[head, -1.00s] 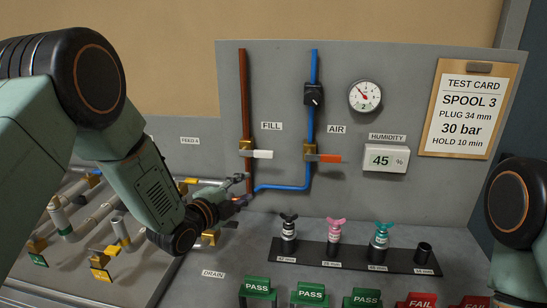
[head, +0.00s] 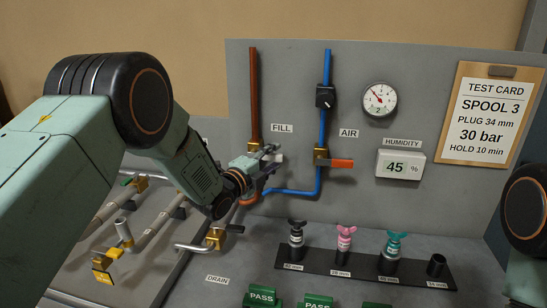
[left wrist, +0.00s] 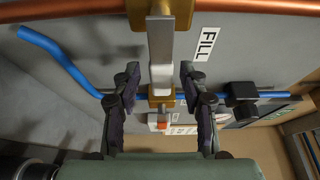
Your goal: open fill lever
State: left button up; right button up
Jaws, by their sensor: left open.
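The fill lever is a white handle on a brass valve (head: 254,146) on the copper pipe (head: 253,90), left of the FILL label (head: 282,128). My left gripper (head: 270,158) is at the lever and partly hides it in the head view. In the left wrist view the fill lever (left wrist: 161,50) lies between the two open fingers of my left gripper (left wrist: 160,78), with a visible gap on each side. The lever stands out across the pipe. My right gripper is not in view.
The orange air lever (head: 342,163) is just right, on the blue pipe (head: 327,70). A gauge (head: 379,99) and humidity display (head: 400,165) are farther right. Below stand several plugs on a black rack (head: 365,268) and green PASS signs (head: 262,297).

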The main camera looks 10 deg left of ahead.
pick_arm(q)
jog(key=shift+w+d+r, duration=0.15)
jog(key=shift+d, duration=0.2)
jog(key=shift+w+a, duration=0.1)
jog(key=shift+a, duration=0.05)
jog(key=shift+w, duration=0.1)
jog(key=shift+c, duration=0.7)
jog(key=c, duration=0.6)
grip_shut()
